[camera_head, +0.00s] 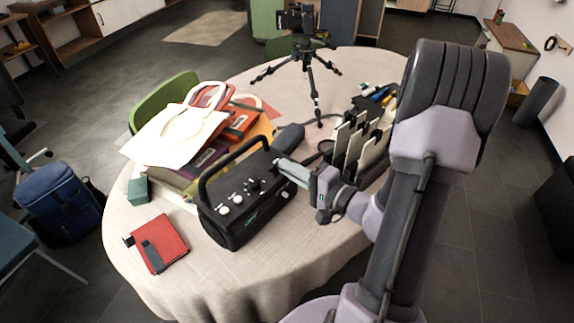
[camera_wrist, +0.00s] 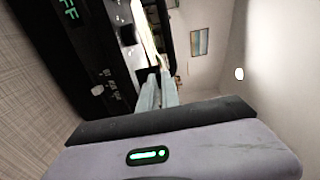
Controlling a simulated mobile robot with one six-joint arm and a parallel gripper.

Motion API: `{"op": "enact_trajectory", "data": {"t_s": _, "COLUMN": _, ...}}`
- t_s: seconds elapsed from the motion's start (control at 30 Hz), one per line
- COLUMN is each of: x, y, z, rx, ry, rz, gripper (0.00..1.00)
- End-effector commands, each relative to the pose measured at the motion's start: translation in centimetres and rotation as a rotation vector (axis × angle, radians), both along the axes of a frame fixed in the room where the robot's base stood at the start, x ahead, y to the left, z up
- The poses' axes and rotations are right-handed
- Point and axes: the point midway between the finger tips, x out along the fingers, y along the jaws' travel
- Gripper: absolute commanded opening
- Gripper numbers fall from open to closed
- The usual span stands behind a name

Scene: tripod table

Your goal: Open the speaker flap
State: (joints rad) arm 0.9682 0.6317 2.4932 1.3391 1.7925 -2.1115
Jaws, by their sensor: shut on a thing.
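The black speaker (camera_head: 238,222) stands on the round table with its carry handle raised and several knobs on top. In the wrist view its dark panel (camera_wrist: 98,55) shows green display characters and a pale knob. My gripper (camera_head: 281,163) reaches the speaker's right end from the right. In the wrist view its pale fingers (camera_wrist: 158,88) are close together at a small dark part by the panel's edge, which looks like the speaker flap. The fingers hide most of that part, so I cannot tell how far the flap is open.
A stack of books and papers (camera_head: 180,135) stands left of the speaker, with a red notebook (camera_head: 160,243) in front. A file rack (camera_head: 358,140) is close behind my wrist. A camera tripod (camera_head: 307,70) stands at the back. The table's front (camera_head: 225,275) is clear.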

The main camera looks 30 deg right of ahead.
Motion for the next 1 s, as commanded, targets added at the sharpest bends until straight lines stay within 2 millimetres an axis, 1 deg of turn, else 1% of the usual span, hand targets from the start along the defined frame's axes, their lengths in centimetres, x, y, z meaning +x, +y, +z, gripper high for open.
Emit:
{"op": "enact_trajectory", "data": {"t_s": 0.07, "x": -0.18, "y": 0.09, "z": -0.34, "rx": 0.013, "ry": -0.031, "rz": 0.004, "gripper": 0.0}}
{"op": "enact_trajectory", "data": {"t_s": 0.4, "x": -0.48, "y": 0.07, "z": -0.56, "rx": 0.036, "ry": -0.124, "rz": 0.008, "gripper": 0.0}}
{"op": "enact_trajectory", "data": {"t_s": 0.87, "x": -0.52, "y": 0.16, "z": -0.59, "rx": 0.037, "ry": -0.134, "rz": 0.011, "gripper": 0.0}}
{"op": "enact_trajectory", "data": {"t_s": 0.9, "x": -0.52, "y": 0.16, "z": -0.59, "rx": 0.036, "ry": -0.133, "rz": 0.011, "gripper": 0.13}}
{"op": "enact_trajectory", "data": {"t_s": 1.0, "x": -0.51, "y": 0.1, "z": -0.57, "rx": 0.036, "ry": -0.134, "rz": 0.009, "gripper": 0.29}}
